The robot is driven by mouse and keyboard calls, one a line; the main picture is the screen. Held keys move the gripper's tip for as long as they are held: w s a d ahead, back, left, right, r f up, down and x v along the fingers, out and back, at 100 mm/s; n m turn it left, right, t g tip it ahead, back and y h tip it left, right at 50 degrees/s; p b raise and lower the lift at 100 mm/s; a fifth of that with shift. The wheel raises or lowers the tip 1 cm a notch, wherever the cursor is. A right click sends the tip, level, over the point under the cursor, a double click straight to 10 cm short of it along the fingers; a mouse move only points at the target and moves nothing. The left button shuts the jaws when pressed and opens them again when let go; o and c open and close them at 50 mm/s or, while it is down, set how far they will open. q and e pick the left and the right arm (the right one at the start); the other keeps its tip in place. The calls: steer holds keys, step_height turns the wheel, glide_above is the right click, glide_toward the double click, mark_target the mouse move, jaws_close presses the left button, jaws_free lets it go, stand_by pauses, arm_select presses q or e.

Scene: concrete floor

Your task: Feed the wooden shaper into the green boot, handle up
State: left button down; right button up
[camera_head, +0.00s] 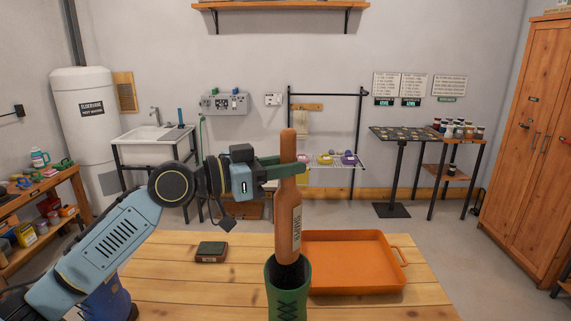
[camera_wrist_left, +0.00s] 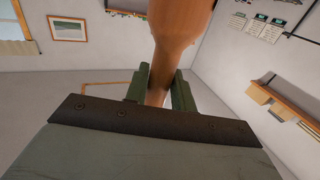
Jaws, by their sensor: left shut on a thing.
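The laced green boot stands at the front of the table. My left gripper (camera_head: 291,170) is shut on the shaper just below the handle's top part. In the left wrist view the shaper (camera_wrist_left: 172,40) passes between the two green fingers (camera_wrist_left: 160,92). My right gripper is not in view.
An orange tray (camera_head: 400,284) lies on the wooden table (camera_head: 165,268) right of the boot. A small dark green and brown box (camera_head: 211,251) lies left of it. A blue object (camera_head: 108,300) shows at the lower left. The table is clear between box and boot.

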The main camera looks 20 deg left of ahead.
mark_target(276, 223)
arm_select(q)
steer(key=shift+f+b, duration=5)
steer(key=shift+f, duration=0.8)
steer(key=c, duration=1.1)
jaws_free()
steer(key=b+v, duration=0.4)
steer(key=v, duration=0.9)
steer(key=shift+a, duration=0.15)
steer(key=shift+s, duration=0.1)
